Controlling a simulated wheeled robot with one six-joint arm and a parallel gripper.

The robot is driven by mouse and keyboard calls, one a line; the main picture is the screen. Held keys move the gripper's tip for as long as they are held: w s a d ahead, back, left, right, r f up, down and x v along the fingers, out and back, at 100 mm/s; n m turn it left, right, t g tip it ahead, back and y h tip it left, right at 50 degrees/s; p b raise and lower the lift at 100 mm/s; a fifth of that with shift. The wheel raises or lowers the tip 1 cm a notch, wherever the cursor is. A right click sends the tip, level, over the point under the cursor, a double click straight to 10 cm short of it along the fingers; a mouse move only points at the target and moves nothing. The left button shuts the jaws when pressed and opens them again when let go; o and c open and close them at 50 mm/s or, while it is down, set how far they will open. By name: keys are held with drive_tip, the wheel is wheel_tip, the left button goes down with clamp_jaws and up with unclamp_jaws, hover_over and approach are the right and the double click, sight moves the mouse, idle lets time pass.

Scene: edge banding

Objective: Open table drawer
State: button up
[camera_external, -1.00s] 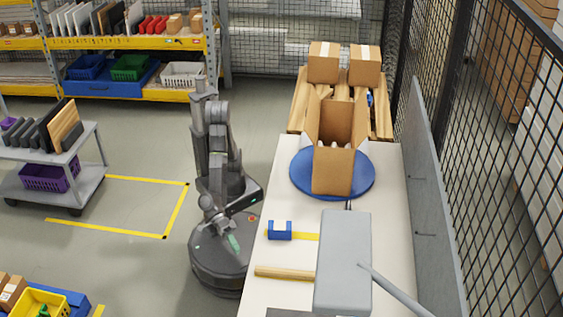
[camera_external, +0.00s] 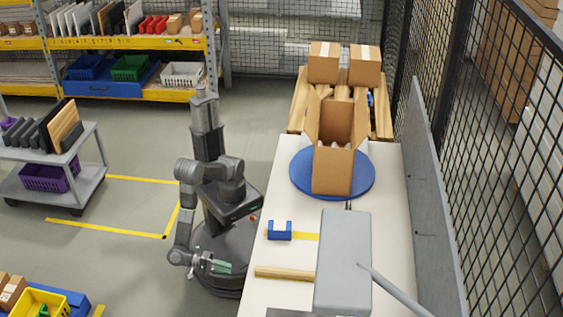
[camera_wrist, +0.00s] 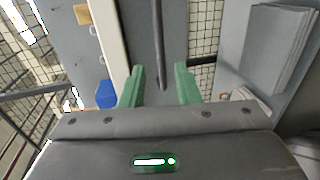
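The work table (camera_external: 388,215) has a white top in the external view, and its front side and drawer are hidden there. My gripper (camera_external: 213,267) is low, left of the table's near part, with the arm bent down. In the wrist view my gripper (camera_wrist: 160,84) has its two green fingers well apart with nothing between their tips. Beyond them is a grey front (camera_wrist: 185,25) with a long dark bar (camera_wrist: 159,45), which looks like a drawer handle. The bar lines up between the fingers; I cannot tell the distance to it.
On the table are a blue disc (camera_external: 300,178) under an open carton (camera_external: 332,172), a blue holder (camera_external: 280,231), a wooden roll (camera_external: 284,273) and a grey box (camera_external: 343,262). A shelf cart (camera_external: 90,185) stands left. The floor between (camera_external: 130,205) is clear.

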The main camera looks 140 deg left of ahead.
drive_tip(key=x, duration=1)
drive_tip(key=shift+w+a, duration=0.1)
drive_tip(key=shift+a, duration=0.05)
clamp_jaws()
